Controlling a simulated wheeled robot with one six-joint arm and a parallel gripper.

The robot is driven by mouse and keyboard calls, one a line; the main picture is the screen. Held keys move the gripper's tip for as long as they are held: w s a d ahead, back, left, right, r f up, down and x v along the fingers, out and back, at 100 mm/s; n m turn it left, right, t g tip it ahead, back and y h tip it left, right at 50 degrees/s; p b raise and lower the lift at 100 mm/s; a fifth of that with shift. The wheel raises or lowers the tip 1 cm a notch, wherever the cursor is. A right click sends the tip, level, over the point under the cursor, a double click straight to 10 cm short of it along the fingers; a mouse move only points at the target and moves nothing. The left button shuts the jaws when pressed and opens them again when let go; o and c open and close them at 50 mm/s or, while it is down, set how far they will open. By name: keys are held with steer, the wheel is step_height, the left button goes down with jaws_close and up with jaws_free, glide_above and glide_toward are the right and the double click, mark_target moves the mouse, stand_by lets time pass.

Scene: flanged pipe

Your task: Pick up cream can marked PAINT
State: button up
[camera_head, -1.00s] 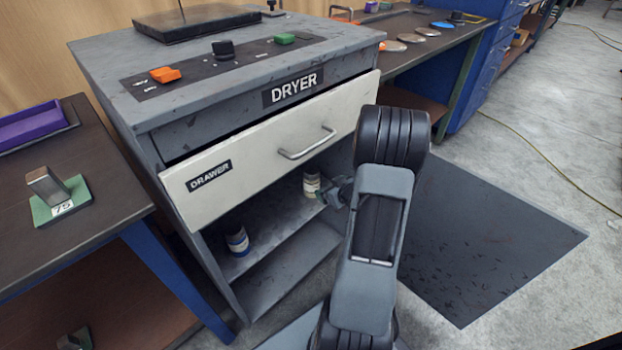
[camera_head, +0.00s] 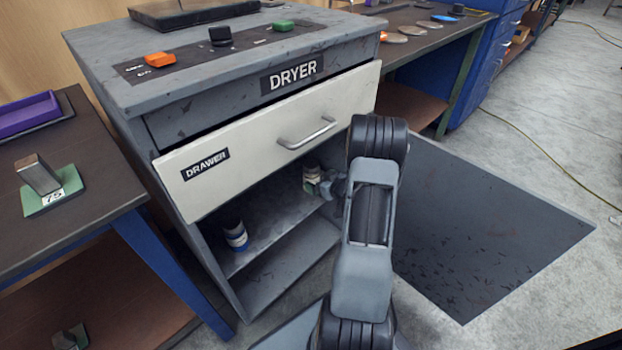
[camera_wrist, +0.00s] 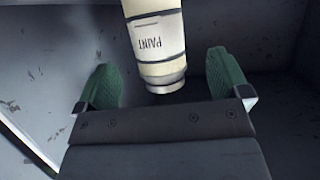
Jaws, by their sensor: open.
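The cream can marked PAINT (camera_wrist: 156,42) is in the upper middle of the wrist view, with its label readable. In the head view the can (camera_head: 311,179) stands on the shelf under the drawer, at the right end. My gripper (camera_wrist: 165,82) is open, its two green-padded fingers apart. The can shows between and beyond the fingers, with visible space on both sides. In the head view my gripper (camera_head: 331,187) is right beside the can, partly hidden by my arm. I cannot tell how deep the can lies between the fingers.
A can with a blue band (camera_head: 236,236) stands on the same shelf, to the left. The drawer (camera_head: 262,147) of the grey dryer juts out above the shelf. A workbench (camera_head: 85,205) stands at the left. The dark floor mat (camera_head: 480,235) is clear.

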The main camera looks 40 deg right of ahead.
mark_target(317, 178)
steer(key=b+x, duration=0.2)
steer(key=x, duration=0.2)
steer(key=shift+w+d+f, duration=0.1)
steer(key=shift+w+f, duration=0.05)
steer(key=shift+w, duration=0.25)
steer(key=c, duration=1.2)
